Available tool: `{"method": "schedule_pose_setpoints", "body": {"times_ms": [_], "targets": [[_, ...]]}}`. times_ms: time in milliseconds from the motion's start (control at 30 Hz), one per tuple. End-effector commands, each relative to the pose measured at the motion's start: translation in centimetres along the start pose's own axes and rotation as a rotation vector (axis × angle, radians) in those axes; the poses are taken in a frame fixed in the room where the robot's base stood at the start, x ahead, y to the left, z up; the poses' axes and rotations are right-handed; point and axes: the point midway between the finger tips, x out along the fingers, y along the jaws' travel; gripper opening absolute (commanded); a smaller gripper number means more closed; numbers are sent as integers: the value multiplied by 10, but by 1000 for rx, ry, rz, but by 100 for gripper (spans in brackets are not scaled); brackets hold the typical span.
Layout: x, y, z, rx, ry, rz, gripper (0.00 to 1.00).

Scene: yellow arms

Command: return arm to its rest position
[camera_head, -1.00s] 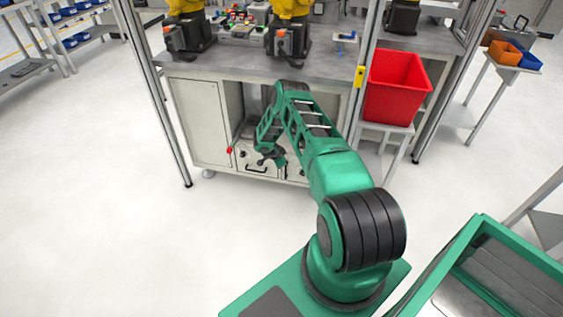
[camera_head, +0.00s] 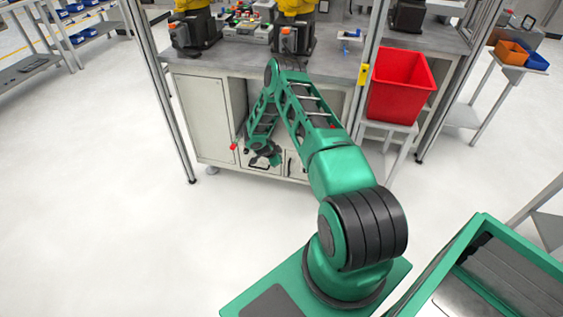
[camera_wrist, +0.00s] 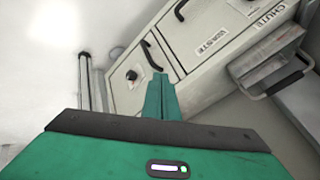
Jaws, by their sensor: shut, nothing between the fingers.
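My green arm reaches forward from its base and folds down in front of the workbench cabinet (camera_head: 204,118). My gripper (camera_head: 268,158) hangs low before the cabinet's lower front in the head view, small and partly dark. In the wrist view my gripper's green fingers (camera_wrist: 159,84) are together, with nothing between them.
A red bin (camera_head: 400,85) stands on a small stand right of the cabinet. The grey workbench top (camera_head: 235,62) carries yellow arms on dark bases. A metal post (camera_head: 160,100) stands at the left. The white floor (camera_head: 90,220) at left is clear.

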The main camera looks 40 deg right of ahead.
Motion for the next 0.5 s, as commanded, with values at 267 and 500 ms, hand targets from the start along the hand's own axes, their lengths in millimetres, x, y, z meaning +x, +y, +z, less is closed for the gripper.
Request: {"method": "schedule_pose_setpoints", "body": {"times_ms": [267,500], "targets": [[-30,-8,7,-2,0,-1,0],[-34,-9,10,-4,-1,-2,0]]}}
